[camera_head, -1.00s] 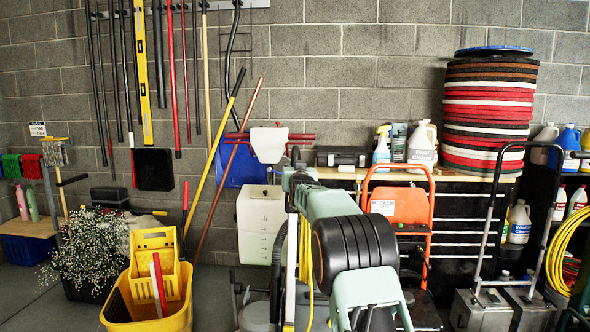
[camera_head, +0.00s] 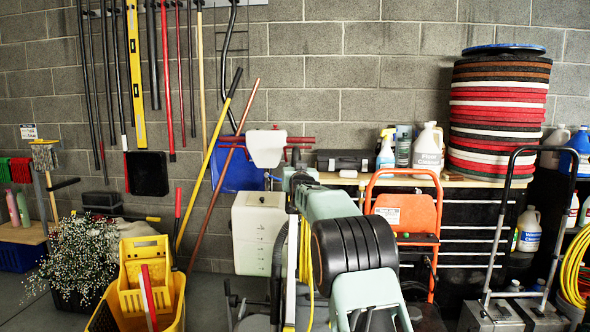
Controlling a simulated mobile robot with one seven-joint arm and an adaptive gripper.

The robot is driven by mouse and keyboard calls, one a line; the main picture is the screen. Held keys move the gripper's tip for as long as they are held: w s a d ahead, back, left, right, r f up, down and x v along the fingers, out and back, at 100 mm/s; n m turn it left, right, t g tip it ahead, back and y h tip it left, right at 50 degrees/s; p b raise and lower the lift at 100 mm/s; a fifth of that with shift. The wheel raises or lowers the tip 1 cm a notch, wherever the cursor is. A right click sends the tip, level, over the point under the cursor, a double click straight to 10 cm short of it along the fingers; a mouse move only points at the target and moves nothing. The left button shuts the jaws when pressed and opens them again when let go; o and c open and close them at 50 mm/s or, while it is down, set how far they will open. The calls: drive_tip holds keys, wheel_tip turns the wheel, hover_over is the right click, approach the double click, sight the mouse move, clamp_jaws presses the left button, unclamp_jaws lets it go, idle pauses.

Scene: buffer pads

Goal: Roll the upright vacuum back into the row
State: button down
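A slim upright machine with a pale pole and a hanging yellow cord (camera_head: 306,250), which looks like the upright vacuum, stands in the middle behind my arm. A dark curved hose or tube (camera_head: 278,270) runs down its left side. My pale green arm with its black joint covers much of its right side, and its foot is hardly visible. My gripper (camera_head: 296,178) is at the arm's far end, by the top of the pole. Its fingers are too small and overlapped to tell open from shut, or whether they touch the handle.
A white tank (camera_head: 262,232) is behind the pole. An orange hand truck (camera_head: 408,212) and a steel-framed machine (camera_head: 500,240) stand right. Black drawers and the block wall close the back.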

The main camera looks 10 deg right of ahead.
drive_tip(key=shift+d+r, duration=0.1)
drive_tip(key=shift+r, duration=0.45)
drive_tip(key=c, duration=2.2)
unclamp_jaws()
drive_tip(key=o, duration=0.4)
drive_tip(key=shift+w+f, duration=0.15)
drive_tip(key=shift+f, duration=0.15)
drive_tip(key=shift+o, duration=0.2)
drive_tip(key=shift+f, duration=0.15)
drive_tip(key=s+a, duration=0.1)
drive_tip(key=s, duration=1.1)
drive_tip(key=shift+a, duration=0.1)
